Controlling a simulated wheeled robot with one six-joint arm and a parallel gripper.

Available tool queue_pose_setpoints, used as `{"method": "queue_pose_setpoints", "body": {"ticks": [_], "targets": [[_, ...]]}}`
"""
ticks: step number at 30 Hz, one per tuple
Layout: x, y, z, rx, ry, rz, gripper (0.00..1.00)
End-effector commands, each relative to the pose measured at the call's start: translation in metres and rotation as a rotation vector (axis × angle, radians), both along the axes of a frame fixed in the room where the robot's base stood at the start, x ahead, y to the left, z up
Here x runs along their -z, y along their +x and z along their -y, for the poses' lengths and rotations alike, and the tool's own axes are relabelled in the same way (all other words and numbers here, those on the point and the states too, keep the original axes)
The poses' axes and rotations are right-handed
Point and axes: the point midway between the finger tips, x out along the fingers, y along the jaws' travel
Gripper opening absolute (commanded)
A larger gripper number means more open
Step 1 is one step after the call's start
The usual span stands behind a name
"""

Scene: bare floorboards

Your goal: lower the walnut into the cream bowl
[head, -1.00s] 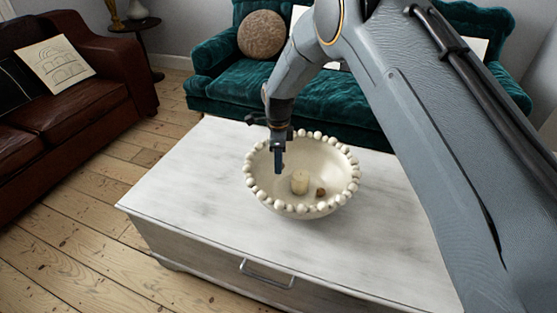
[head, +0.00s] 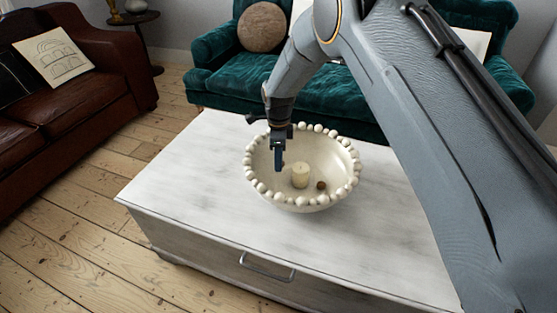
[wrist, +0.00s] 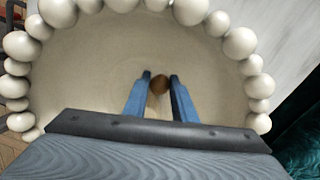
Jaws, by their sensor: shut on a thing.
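The cream bowl (head: 258,182), rimmed with round beads, stands on a pale table. My gripper (head: 279,166) points down inside the left part of its opening. In the wrist view my gripper (wrist: 159,80) is shut on the walnut (wrist: 158,85), a small brown ball between the blue fingertips, with the bowl's inner surface (wrist: 100,70) behind it. The held walnut cannot be made out in the head view. Its height above the bowl floor is hard to tell.
A cream candle (head: 300,175) and a small brown round thing (head: 321,185) lie in the bowl, right of my gripper. The pale tabletop (head: 190,185) is clear around the bowl. A teal sofa (head: 225,75) stands behind, a brown leather sofa (head: 80,95) at left.

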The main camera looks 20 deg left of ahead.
Motion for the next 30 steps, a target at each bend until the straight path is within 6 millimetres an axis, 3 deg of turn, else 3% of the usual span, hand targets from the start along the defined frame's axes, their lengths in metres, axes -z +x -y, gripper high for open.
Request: {"method": "queue_pose_setpoints", "body": {"ticks": [30], "targets": [[0.012, 0.000, 0.000, 0.000, 0.000, 0.000, 0.04]]}}
